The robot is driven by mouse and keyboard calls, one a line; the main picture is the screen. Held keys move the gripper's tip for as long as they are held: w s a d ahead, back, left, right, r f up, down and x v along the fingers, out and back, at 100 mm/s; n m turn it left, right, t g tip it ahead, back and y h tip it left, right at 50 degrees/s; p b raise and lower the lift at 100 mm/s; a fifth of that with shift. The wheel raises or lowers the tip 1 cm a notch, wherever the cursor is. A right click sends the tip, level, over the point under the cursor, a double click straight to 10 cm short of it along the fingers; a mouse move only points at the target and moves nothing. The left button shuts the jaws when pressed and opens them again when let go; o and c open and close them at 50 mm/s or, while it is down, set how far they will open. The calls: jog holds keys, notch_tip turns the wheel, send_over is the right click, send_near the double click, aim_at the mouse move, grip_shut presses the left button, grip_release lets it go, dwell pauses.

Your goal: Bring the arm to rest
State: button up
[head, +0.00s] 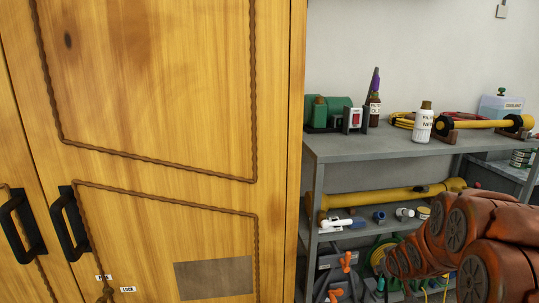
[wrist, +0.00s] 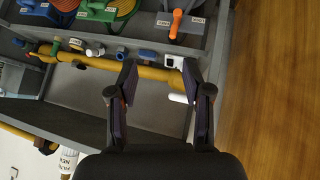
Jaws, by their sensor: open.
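My gripper (wrist: 160,85) shows in the wrist view with its two dark fingers spread apart and nothing held between them. In the head view my orange-brown arm fills the lower right corner, in front of the shelves. The gripper itself cannot be made out in the head view.
A wooden cabinet (head: 150,130) with black handles (head: 68,222) stands at left. The grey shelf unit (head: 380,147) holds a white bottle (head: 423,124), a dark bottle (head: 374,112), a green machine (head: 325,112) and a yellow tube (head: 380,196).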

jog(key=s+a+r+g+p, duration=0.3)
jog(key=s+a+r, duration=0.2)
jog(key=s, duration=0.9)
jog(key=s+a+r+m+g+y+p, duration=0.1)
jog(key=s+a+r+g+p, duration=0.2)
jog(key=s+r, duration=0.4)
jog(key=s+a+r+m+g+p, duration=0.1)
jog(key=s+a+r+g+p, duration=0.3)
jog(key=s, duration=1.8)
jog(key=a+r, duration=0.2)
jog(key=a, duration=0.2)
jog(key=shift+s+r+y, duration=0.15)
jog(key=shift+r+y, duration=0.05)
jog(key=shift+y, duration=0.2)
